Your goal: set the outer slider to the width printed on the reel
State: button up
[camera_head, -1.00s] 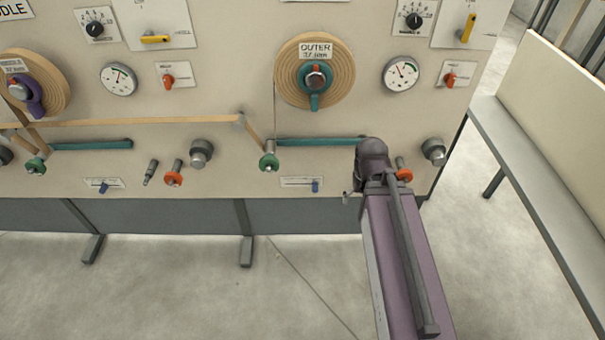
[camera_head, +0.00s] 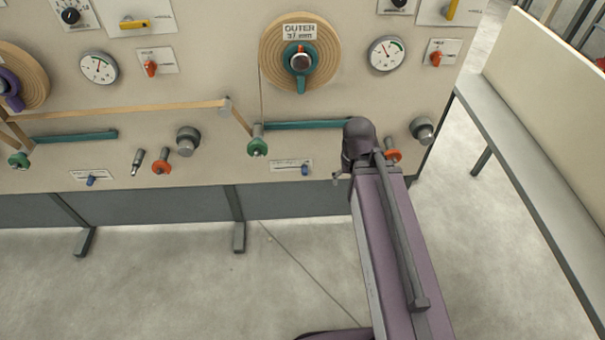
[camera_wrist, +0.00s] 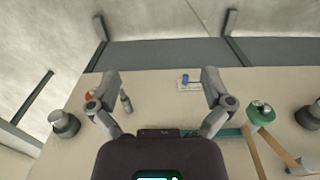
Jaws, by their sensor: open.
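The outer reel (camera_head: 270,58) is a tan wound disc on the panel with a label (camera_head: 298,31) reading OUTER and a small width, seemingly 37 mm but blurred. Below it, the outer slider (camera_head: 304,169) is a small blue knob at the right part of a pale scale strip (camera_head: 285,165). The slider also shows in the wrist view (camera_wrist: 186,78), where the panel appears upside down. My gripper (camera_wrist: 160,78) is open and empty, its two fingers apart with the slider between them in the picture, nearer the right finger. Contact is not visible. My arm hides most of the gripper in the head view.
A green roller (camera_head: 257,147) and teal bar (camera_head: 300,125) are above the slider. An orange knob (camera_head: 392,156) and a grey knob (camera_head: 422,130) are to the right. Another blue slider (camera_head: 91,181) is at left. A grey table (camera_head: 520,160) stands at right.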

jog(key=shift+c, duration=0.2)
jog(key=c, duration=0.3)
jog(key=w+d+f+n+t+h+b, duration=0.25)
jog(key=w+f+n+t+b, duration=0.35)
jog(key=f+b, duration=0.6)
jog(key=w+d+f+n+t+h+b, duration=0.35)
jog(key=w+f+b, duration=0.55)
jog(key=b, duration=0.8)
jog(key=w+a+f+n+t+y+b, duration=0.2)
jog(key=a+f+n+b, duration=0.3)
jog(key=n+b, duration=0.2)
jog(key=w+a+f+n+t+y+b, duration=0.2)
jog(key=a+f+n+b, duration=0.3)
jog(key=n+b, duration=0.3)
jog(key=w+a+f+n+t+y+b, duration=0.2)
jog(key=a+f+n+b, duration=0.4)
jog(key=b, duration=0.6)
jog(key=shift+w+f+n+t+b, duration=0.15)
jog(key=shift+w+f+n+t, duration=0.15)
jog(key=shift+n+t, duration=0.3)
jog(key=shift+w+f+n+t+b, duration=0.2)
jog(key=shift+w+n+t, duration=0.15)
jog(key=shift+t, duration=0.3)
